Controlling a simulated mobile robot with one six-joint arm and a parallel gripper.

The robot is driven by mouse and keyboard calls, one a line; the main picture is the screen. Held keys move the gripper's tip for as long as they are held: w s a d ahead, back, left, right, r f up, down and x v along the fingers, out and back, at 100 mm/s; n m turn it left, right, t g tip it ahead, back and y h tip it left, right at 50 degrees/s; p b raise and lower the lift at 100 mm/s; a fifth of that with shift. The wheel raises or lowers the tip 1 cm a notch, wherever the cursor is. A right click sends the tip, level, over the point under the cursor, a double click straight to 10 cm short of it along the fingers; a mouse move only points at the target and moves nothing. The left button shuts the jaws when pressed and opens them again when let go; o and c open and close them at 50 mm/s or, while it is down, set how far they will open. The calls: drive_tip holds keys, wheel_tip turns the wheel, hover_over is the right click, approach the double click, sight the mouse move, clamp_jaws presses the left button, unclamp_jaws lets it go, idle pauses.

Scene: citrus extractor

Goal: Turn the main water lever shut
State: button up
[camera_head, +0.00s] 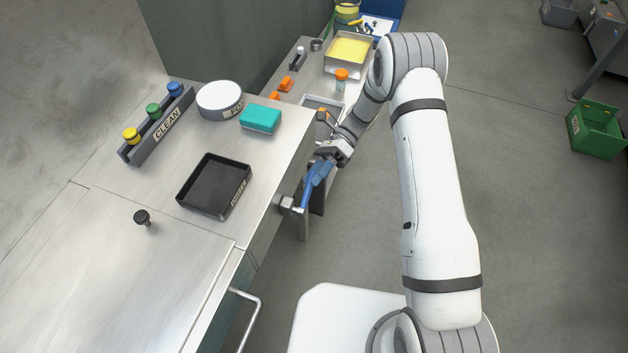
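The main water lever (314,184) is a blue handle on a grey metal valve fitting (287,203) at the right front side of the steel counter. In this view it slants up and to the right from the fitting. My gripper (331,158) is at the lever's upper end, close to it or touching it. The fingers are small and partly hidden by the wrist and the lever, so I cannot tell whether they are closed on it.
The counter holds a black tray (188,202), a teal sponge (261,119), a white round tub (220,99) and a CLEAN rack (166,124). A side bench behind carries a yellow-filled tray (327,69). A green crate (596,130) is at far right; floor between is clear.

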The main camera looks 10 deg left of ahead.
drive_tip(key=v, duration=0.5)
drive_tip(key=shift+w+d+b, duration=0.15)
drive_tip(key=shift+w+b, duration=0.15)
drive_tip(key=shift+w, duration=0.1)
